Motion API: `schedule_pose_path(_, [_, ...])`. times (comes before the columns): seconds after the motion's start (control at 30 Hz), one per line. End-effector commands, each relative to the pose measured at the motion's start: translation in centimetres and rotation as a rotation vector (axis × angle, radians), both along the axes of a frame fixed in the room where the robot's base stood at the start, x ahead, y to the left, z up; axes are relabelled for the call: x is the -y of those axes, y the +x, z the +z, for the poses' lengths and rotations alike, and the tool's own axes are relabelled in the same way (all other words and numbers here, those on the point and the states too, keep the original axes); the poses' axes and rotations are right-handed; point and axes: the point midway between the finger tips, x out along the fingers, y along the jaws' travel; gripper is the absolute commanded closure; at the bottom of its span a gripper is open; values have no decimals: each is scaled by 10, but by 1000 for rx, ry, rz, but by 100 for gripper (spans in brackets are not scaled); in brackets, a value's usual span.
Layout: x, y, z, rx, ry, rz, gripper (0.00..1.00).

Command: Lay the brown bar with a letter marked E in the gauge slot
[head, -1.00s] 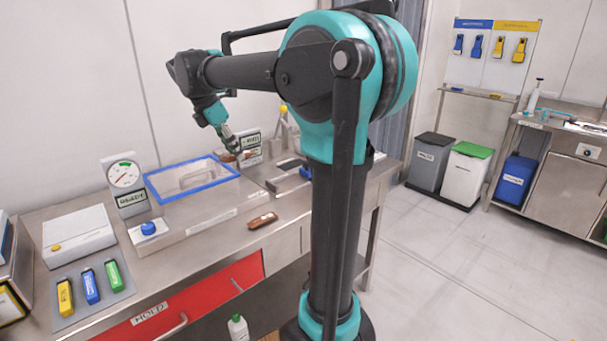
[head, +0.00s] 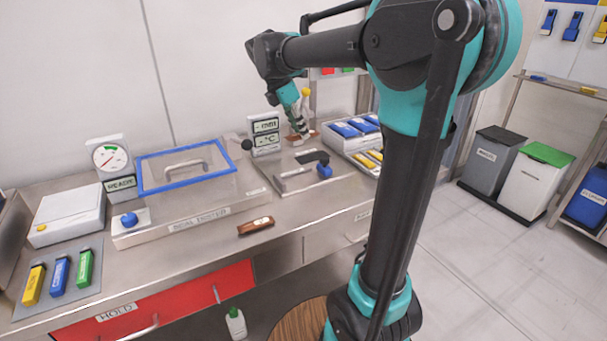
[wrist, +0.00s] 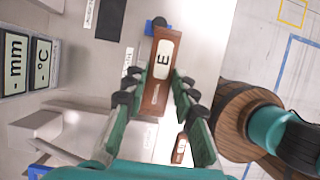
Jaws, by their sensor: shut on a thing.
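My gripper (head: 300,128) is shut on a brown bar (wrist: 154,92) with a white label reading E. In the wrist view the bar lies lengthwise between the green finger pads, its E end pointing to the top. In the head view the gripper is above the bench, just right of the mm and °C displays (head: 265,134). Below and in front is a steel plate with a black recess (head: 312,157) and blue knob (head: 324,171), possibly the gauge slot; I cannot tell for sure. The bar appears raised above the bench.
Another brown bar (head: 256,226) lies near the bench's front edge. A blue-rimmed clear lid (head: 188,182) with a handle stands left, beside a dial gauge (head: 110,158). A tray (head: 345,138) of blue and yellow pieces is at the right.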

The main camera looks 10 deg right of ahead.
Motion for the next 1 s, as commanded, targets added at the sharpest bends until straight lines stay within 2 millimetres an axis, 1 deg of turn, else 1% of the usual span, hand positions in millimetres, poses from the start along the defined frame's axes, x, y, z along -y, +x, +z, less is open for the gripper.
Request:
schedule_pose_path(0.03, [0,0,-14,0,0,0,98])
schedule_pose_path(0.1, [0,0,-31,0,0,0,98])
schedule_pose_path(0.3, [0,0,-79,0,0,0,98])
schedule_pose_path(0.4, [0,0,-98,0,0,0,98])
schedule_pose_path(0.5, [0,0,-111,0,0,0,98])
schedule_pose_path(0.67, [0,0,-122,0,0,0,98])
schedule_pose_path(0.9, [0,0,-152,0,0,0,98])
schedule_pose_path(1.0, [0,0,-156,0,0,0,98])
